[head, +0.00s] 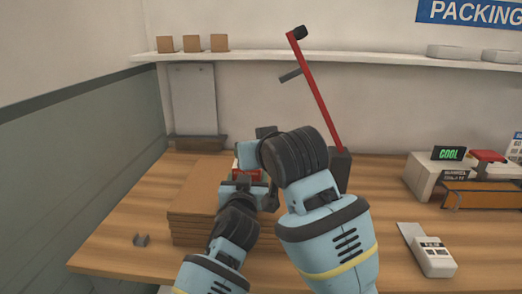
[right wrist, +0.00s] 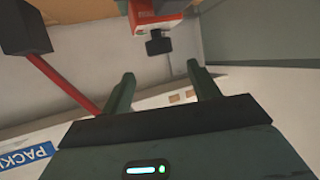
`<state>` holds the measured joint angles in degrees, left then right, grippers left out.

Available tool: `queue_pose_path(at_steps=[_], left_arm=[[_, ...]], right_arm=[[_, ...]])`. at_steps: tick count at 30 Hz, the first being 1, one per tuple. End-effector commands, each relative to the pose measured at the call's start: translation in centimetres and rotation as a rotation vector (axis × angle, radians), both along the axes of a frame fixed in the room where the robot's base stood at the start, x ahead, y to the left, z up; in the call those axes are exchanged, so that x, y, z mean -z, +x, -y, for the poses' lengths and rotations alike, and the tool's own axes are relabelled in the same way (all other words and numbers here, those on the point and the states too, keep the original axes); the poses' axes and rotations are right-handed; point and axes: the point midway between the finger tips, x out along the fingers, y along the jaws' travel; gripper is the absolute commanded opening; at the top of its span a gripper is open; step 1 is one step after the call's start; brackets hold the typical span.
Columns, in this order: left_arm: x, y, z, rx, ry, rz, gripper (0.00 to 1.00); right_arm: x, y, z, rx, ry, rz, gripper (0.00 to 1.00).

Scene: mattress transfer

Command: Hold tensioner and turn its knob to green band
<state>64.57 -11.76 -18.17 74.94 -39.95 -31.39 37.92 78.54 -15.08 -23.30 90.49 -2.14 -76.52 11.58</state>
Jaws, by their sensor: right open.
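The tensioner shows as a small red body (head: 248,174) above the brown stack in the head view, mostly hidden by my arms. In the right wrist view, the red tensioner (right wrist: 155,16) is at the top with its dark knob (right wrist: 158,44) pointing towards my right gripper (right wrist: 163,84). That gripper is open and empty, with its fingertips just short of the knob and apart from it. My left gripper (head: 242,188) is at the tensioner's near side. Its fingers are too hidden to show whether they are closed on it.
A stack of brown cardboard (head: 188,222) lies under my grippers. A tall red lever (head: 318,90) on a dark base stands behind my right arm. A small grey piece (head: 141,240) lies front left.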

Motion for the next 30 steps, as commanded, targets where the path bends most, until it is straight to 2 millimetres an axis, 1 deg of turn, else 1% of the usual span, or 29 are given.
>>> queue_pose_path(at_steps=[1,3,9,22,26,29,30], left_arm=[[-0.4,0.0,0.0,0.002,-0.001,0.008,0.08],[-0.4,0.0,0.0,0.002,0.0,0.008,0.08],[-0.4,0.0,0.0,0.002,0.0,0.008,0.08],[-0.4,0.0,0.0,0.002,0.0,0.008,0.08],[-0.4,0.0,0.0,0.002,0.0,0.008,0.08],[-0.4,0.0,0.0,0.002,0.0,0.008,0.08],[-0.4,0.0,0.0,0.002,0.0,0.008,0.08]], right_arm=[[-0.3,-0.6,0.2,0.0,0.001,0.003,0.61],[-0.6,-1.2,0.4,0.0,0.001,0.003,0.61],[-1.0,-2.3,0.8,0.0,0.0,0.0,0.61],[-1.2,-2.4,0.8,-0.007,-0.015,0.009,0.61],[-1.9,-2.6,0.4,-0.055,-0.109,0.061,0.61],[-2.8,-2.8,-0.2,-0.124,-0.254,0.137,0.61],[-3.1,-2.9,-0.5,-0.16,-0.326,0.175,0.61]])
